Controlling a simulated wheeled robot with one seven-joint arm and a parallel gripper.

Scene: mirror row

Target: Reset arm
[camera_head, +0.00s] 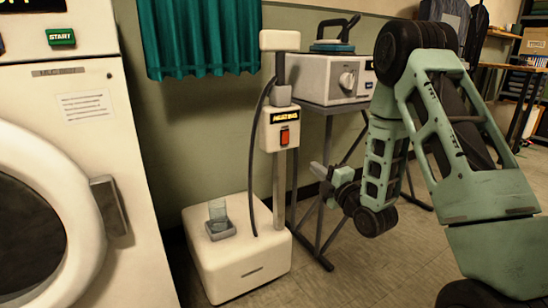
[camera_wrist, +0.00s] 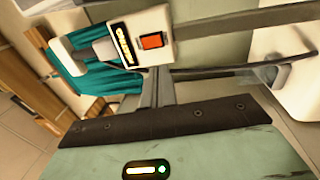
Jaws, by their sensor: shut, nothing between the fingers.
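My green arm reaches down on the right in the head view. My gripper (camera_head: 320,171) is at its lower left end, raised above the floor, to the right of the white stand machine (camera_head: 238,268). It is shut and holds nothing. In the wrist view, a green and dark housing, mine, fills the lower part. Beyond it is the machine's upright box (camera_wrist: 125,40) with an orange-red switch (camera_wrist: 153,41). The same switch shows in the head view (camera_head: 284,137).
A clear glass (camera_head: 217,211) stands on the machine's base. A white front-loading machine (camera_head: 70,150) fills the left. Behind, a white appliance (camera_head: 318,78) rests on a metal-legged table (camera_head: 320,190). A teal curtain (camera_head: 200,35) hangs on the wall. Tiled floor (camera_head: 400,260) is clear at front.

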